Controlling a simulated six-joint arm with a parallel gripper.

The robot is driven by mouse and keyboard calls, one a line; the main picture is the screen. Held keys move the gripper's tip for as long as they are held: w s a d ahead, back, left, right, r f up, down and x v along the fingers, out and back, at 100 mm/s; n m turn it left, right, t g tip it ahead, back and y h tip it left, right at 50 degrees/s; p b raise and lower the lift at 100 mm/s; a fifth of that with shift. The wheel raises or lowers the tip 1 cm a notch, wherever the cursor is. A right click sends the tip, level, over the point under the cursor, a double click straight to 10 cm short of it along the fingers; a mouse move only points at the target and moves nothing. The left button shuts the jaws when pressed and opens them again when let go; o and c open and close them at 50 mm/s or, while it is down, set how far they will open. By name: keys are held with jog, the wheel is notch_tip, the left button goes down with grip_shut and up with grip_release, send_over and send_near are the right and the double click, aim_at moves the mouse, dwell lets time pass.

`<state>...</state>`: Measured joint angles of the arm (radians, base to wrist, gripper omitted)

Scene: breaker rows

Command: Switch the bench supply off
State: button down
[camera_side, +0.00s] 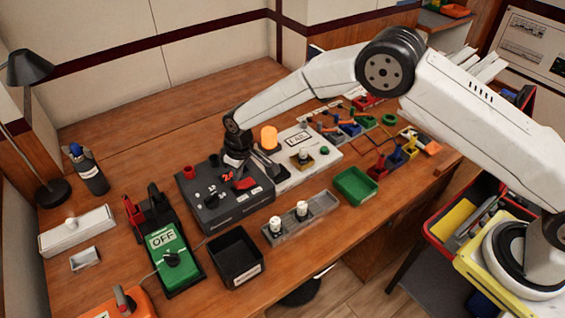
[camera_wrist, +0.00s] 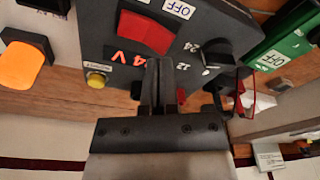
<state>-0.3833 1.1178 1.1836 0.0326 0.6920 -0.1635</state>
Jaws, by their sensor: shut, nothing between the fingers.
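The bench supply is a dark grey box (camera_side: 228,209) in the middle of the bench. In the wrist view its panel (camera_wrist: 100,25) carries a large red rocker switch (camera_wrist: 145,32), with an OFF label (camera_wrist: 177,8) beside it. Red display digits, a black knob (camera_wrist: 215,52) with 12 and 24 marks, and a yellow button (camera_wrist: 96,80) are also on the panel. Which way the rocker is tipped is unclear. My gripper (camera_wrist: 160,68) is shut and empty, its fingertips close to the rocker and display. In the side view my gripper (camera_side: 235,168) hangs over the panel's back part; contact is unclear.
A green unit (camera_side: 182,272) with its own OFF label stands left of the supply. A white unit (camera_side: 322,153) with a lit orange lamp (camera_side: 269,137) stands right. A black bin (camera_side: 235,257), grey tray (camera_side: 318,222) and green tray (camera_side: 356,186) lie in front.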

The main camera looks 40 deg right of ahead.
aim_at(243, 184)
jog(key=shift+f, duration=1.4)
dwell(1.3)
jog(key=shift+r, duration=3.55)
jog(key=s+d+r+m, duration=0.2)
jog(key=s+d+r, duration=0.25)
jog(key=d, duration=0.25)
jog(key=s+d+r+m, duration=0.1)
jog(key=s+d+r, duration=0.3)
jog(key=s+d, duration=0.25)
jog(key=s+d+m, duration=0.1)
jog(key=s+d, duration=0.3)
jog(key=s, duration=0.4)
jog(key=s+d+r+m+t, duration=0.1)
jog(key=s+d+m, duration=0.1)
jog(key=s+d, duration=0.3)
jog(key=s, duration=0.3)
jog(key=shift+r+h, duration=0.25)
jog(key=shift+h, duration=0.15)
